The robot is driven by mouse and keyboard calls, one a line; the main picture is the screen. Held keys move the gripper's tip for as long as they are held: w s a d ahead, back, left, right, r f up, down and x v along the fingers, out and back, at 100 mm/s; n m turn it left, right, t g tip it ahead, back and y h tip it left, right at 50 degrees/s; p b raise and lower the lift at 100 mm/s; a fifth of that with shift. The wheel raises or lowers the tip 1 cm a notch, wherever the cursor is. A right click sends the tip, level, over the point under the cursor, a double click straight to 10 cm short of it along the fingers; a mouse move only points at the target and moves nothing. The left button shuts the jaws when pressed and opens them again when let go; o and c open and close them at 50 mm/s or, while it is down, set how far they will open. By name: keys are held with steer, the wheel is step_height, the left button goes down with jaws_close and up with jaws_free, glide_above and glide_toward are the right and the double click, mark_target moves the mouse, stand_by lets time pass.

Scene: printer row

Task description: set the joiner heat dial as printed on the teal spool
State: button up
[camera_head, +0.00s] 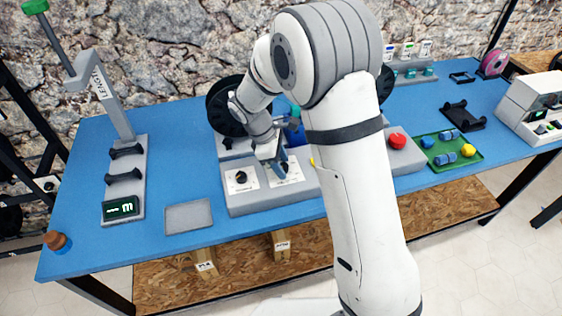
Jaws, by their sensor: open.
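The joiner is a long light grey console (238,203) on the blue table. Its left dial (240,177) is a dark knob on a white plate. A second dial plate (294,171) lies to its right, with its knob mostly hidden by my gripper. My gripper (281,172) is open and points down at this right dial; I cannot tell whether the fingers touch the knob. The dial markings are too small to read. A black-sided spool (221,106) stands behind the console. Blue-teal parts (295,131) show behind my arm; I cannot tell whether they are the teal spool.
A red button (397,140) is right of my arm. A green tray (448,158) holds blue and yellow pieces. A grey post with a small display (122,208) stands left, near an empty grey pad (188,217). A pink spool (492,64) is far right.

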steer(key=c, duration=1)
steer(key=shift+o, duration=0.2)
steer(key=shift+r, duration=0.1)
